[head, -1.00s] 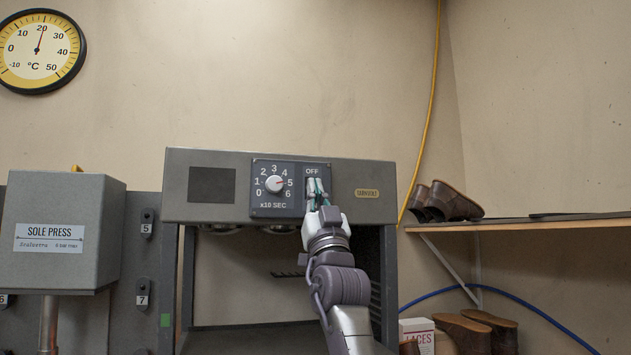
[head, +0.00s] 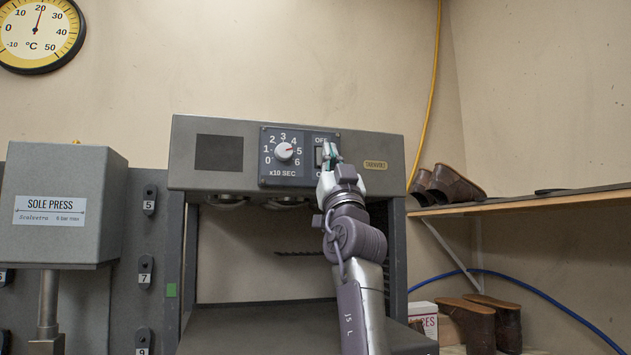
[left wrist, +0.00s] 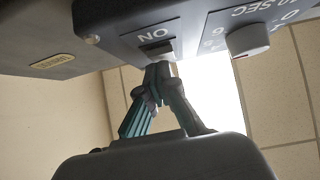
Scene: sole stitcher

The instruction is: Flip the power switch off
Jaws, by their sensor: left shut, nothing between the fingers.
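The power switch (head: 319,157) is a dark rocker on the control panel of the grey machine, below the word OFF. My left gripper (head: 328,151) is shut and empty, in front of the switch, and hides its right part and most of the lower label. In the left wrist view the picture is turned over. There the ON label (left wrist: 156,34) shows, and my shut left fingertips (left wrist: 157,70) are at the edge of the dark switch (left wrist: 157,52). I cannot tell whether they touch it or which way the rocker is tilted. My right gripper is not in view.
A timer dial (head: 284,151) sits left of the switch on the same panel. The machine's open bay (head: 260,265) is below. A sole press box (head: 55,205) stands at left. A wooden shelf (head: 530,205) with shoes is at right.

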